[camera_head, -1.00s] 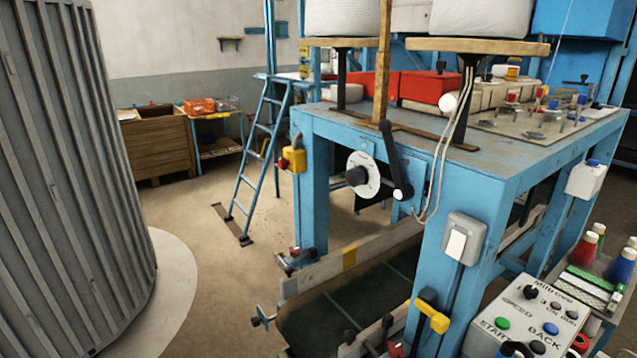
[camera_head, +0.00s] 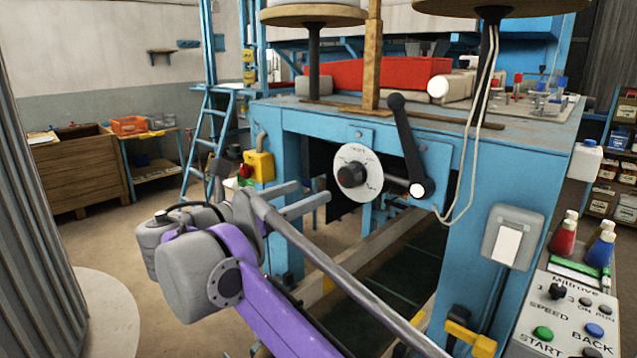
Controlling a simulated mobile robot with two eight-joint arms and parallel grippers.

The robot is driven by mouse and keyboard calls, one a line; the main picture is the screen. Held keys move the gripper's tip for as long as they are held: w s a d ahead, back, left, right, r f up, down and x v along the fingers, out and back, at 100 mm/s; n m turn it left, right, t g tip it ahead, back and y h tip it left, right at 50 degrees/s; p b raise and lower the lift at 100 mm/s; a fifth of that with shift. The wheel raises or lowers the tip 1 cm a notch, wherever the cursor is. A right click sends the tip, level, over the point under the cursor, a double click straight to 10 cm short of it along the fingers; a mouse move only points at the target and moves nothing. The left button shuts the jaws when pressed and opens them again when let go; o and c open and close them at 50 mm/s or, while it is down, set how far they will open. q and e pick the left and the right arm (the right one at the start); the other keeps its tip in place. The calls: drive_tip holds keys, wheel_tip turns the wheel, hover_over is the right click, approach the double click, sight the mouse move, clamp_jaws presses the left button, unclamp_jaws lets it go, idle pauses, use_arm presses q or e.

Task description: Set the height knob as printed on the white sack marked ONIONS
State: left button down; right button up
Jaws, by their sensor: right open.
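A round white dial (camera_head: 368,160) with a black knob (camera_head: 350,176) at its centre is on the blue machine's front rail. Its small print is too small to read, so I cannot tell its setting. My right gripper (camera_head: 314,191) is open and empty, its two pale fingers pointing right toward the knob from the left, with a visible gap in the picture. My purple and grey right arm comes in from the bottom. No white sack marked ONIONS can be made out in this view. My left gripper is not in view.
A black crank lever (camera_head: 408,145) stands just right of the dial. A yellow box with a red button (camera_head: 259,166) is on the left leg. A grey switch box (camera_head: 513,236) and a control panel (camera_head: 570,315) are at the right. Pale cords hang near the crank.

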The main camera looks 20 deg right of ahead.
sight(345, 178)
drive_tip(key=x, duration=1)
drive_tip(key=shift+s+d, duration=0.15)
drive_tip(key=c, duration=1.4)
drive_tip(key=shift+o, duration=0.2)
